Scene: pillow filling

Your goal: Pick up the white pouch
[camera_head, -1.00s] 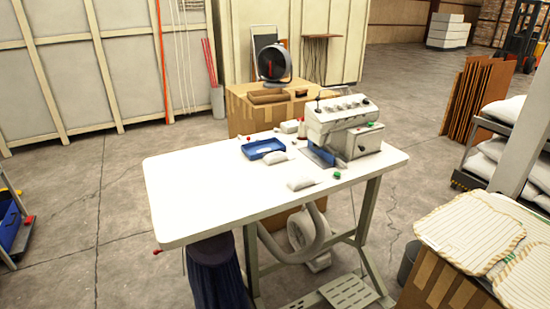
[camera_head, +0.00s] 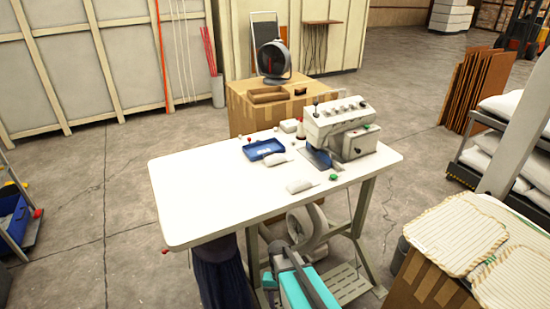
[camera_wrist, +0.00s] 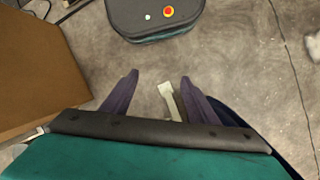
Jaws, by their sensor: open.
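Two small white pouches lie on the white sewing table (camera_head: 200,200). One white pouch (camera_head: 300,186) is nearer the front edge, left of a green knob-like item. The other white pouch (camera_head: 276,160) lies by the blue tray. I cannot tell which one the task means. In the wrist view my gripper (camera_wrist: 160,77) is open, its two dark fingers apart over the concrete floor with no pouch between them. No pouch shows in that view. In the head view my teal arm is low, in front of the table; the fingers are not clear there.
A sewing machine (camera_head: 340,125) stands at the table's right end, beside the blue tray (camera_head: 264,149). The table's left half is clear. A cardboard box with striped fabric (camera_head: 455,235) stands at the right. In the wrist view a brown box (camera_wrist: 40,65) is at the left.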

